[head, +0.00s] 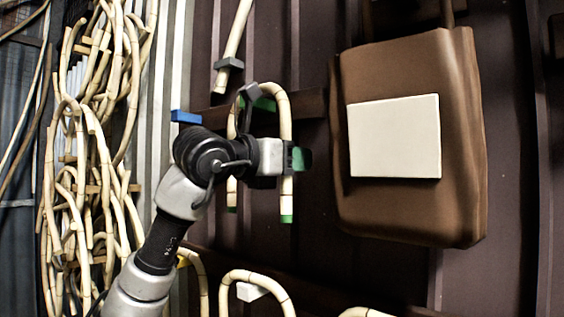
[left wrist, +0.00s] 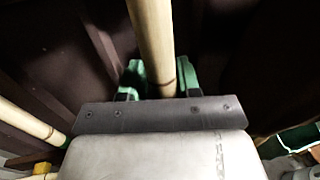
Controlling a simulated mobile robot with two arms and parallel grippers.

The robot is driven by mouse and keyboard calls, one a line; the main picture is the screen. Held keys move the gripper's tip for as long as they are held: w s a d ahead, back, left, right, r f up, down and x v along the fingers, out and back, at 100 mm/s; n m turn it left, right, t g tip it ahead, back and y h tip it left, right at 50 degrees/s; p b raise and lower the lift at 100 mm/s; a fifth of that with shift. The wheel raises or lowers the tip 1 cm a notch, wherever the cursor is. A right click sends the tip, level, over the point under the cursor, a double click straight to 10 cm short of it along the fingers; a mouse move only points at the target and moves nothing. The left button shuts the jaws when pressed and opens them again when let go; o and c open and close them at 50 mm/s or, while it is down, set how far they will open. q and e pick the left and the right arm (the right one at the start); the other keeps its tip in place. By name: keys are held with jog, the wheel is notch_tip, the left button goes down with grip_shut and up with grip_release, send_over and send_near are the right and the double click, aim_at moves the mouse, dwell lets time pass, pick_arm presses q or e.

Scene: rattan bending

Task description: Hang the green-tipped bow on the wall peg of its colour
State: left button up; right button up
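The green-tipped bow (head: 286,120) is a pale rattan arch, open end down, with green tips on both legs. My left gripper (head: 292,158) is shut on its right leg, with green finger pads on either side of the rattan. In the left wrist view the held leg (left wrist: 158,45) runs between the pads (left wrist: 160,78). The other leg's green tip also shows there, at the left. The green peg (head: 265,104) is seen within the arch, just below its top; whether the bow touches it I cannot tell. My right gripper is not in view.
A blue peg (head: 185,117) is left of the bow, and a grey peg (head: 229,63) with a rattan piece is above. Below, bows hang near a white peg (head: 252,292) and a yellow one. A brown hanging object (head: 400,215) with a pale panel is right; rattan bundles (head: 95,150) are left.

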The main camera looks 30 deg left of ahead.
pick_arm(q)
jog(key=shift+o, duration=1.3)
jog(key=shift+s, duration=0.1)
jog(key=b+v, duration=0.3)
jog(key=v, duration=0.7)
jog(key=shift+s+a, duration=0.15)
jog(key=shift+s, duration=0.2)
jog(key=s, duration=0.9)
jog(key=shift+a, duration=0.4)
